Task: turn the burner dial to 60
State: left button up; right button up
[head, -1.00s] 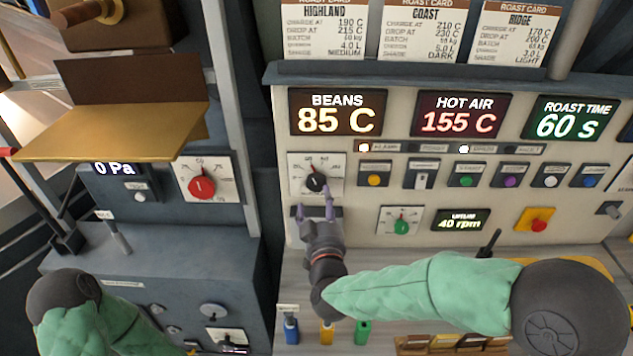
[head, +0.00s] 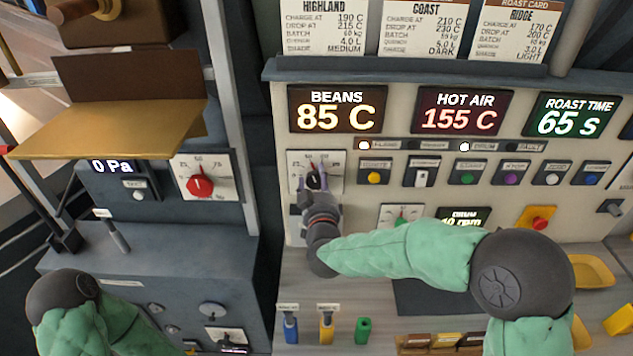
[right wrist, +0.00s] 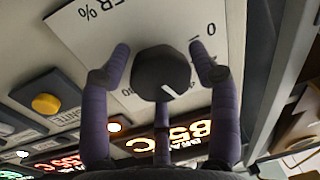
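The burner dial (head: 315,183) is a dark knob on a white scale plate under the BEANS display. In the right wrist view the dial (right wrist: 160,70) shows a white pointer line, pointing down and slightly right in that upside-down view. My right gripper (right wrist: 162,55) has its purple fingers spread, one on each side of the dial. Small gaps seem to show between fingertips and knob; contact cannot be told. In the head view my right gripper (head: 313,178) partly covers the dial and scale. My left arm is at the lower left; its gripper is out of view.
Displays read BEANS 85 C (head: 337,109), HOT AIR 155 C (head: 461,111) and ROAST TIME 65 s (head: 572,116). A yellow button (head: 374,178) sits close right of the dial. A green dial (head: 402,221) is partly hidden behind my right arm. A red dial (head: 199,184) is at left.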

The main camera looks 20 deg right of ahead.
jog(key=c, duration=0.5)
jog(key=shift+c, duration=0.2)
jog(key=shift+f+m+b, duration=0.2)
jog(key=shift+m+b, duration=0.7)
jog(key=shift+b, duration=0.25)
jog(key=m+b, duration=0.3)
jog(key=shift+b, duration=0.3)
jog(key=shift+r+m+t+h+b, duration=0.1)
jog(key=shift+m+t+h+b, duration=0.25)
jog(key=shift+m+b, duration=1.25)
jog(key=o, duration=1.2)
